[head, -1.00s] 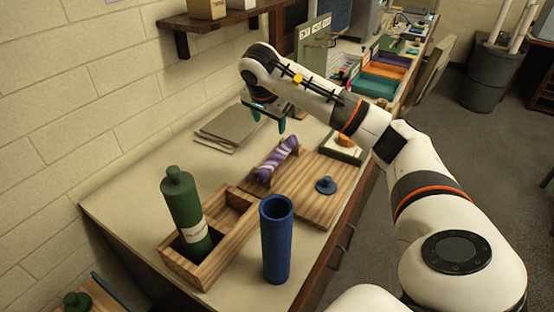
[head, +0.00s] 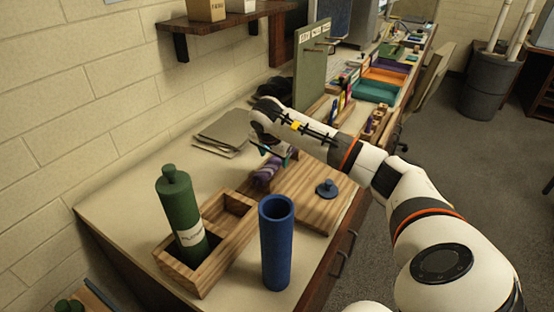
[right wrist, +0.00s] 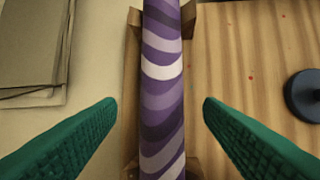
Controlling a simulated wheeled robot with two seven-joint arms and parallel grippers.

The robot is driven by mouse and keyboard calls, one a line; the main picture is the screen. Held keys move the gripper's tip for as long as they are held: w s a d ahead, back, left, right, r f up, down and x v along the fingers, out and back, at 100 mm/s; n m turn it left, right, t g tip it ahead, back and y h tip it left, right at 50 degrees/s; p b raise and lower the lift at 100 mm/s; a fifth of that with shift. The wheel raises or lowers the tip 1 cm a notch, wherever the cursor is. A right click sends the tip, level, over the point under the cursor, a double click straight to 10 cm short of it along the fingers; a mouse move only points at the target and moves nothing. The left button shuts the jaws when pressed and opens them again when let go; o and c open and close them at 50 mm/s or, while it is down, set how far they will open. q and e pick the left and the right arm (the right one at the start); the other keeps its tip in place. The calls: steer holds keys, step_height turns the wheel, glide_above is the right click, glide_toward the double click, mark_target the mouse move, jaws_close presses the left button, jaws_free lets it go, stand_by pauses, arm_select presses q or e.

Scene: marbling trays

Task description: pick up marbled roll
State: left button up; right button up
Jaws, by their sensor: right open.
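The marbled roll (right wrist: 162,95) is a purple and white swirled cylinder lying in a wooden holder (right wrist: 131,75). In the head view the roll (head: 264,178) is partly hidden by my right arm and gripper. My right gripper (head: 275,160) is over the roll. In the right wrist view its green fingers (right wrist: 160,105) are open, one on each side of the roll, with gaps between them and it. My left gripper is not in view.
A wooden board (head: 300,207) with a dark blue knobbed lid (head: 326,188) lies right of the roll. A blue tube (head: 276,245) and a green bottle (head: 181,215) in a wooden box (head: 224,251) stand nearer. Grey sheets (head: 225,131) lie behind.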

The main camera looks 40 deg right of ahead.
mark_target(275, 159)
steer(key=shift+x, duration=1.55)
steer(key=c, duration=1.1)
steer(key=shift+r, duration=0.1)
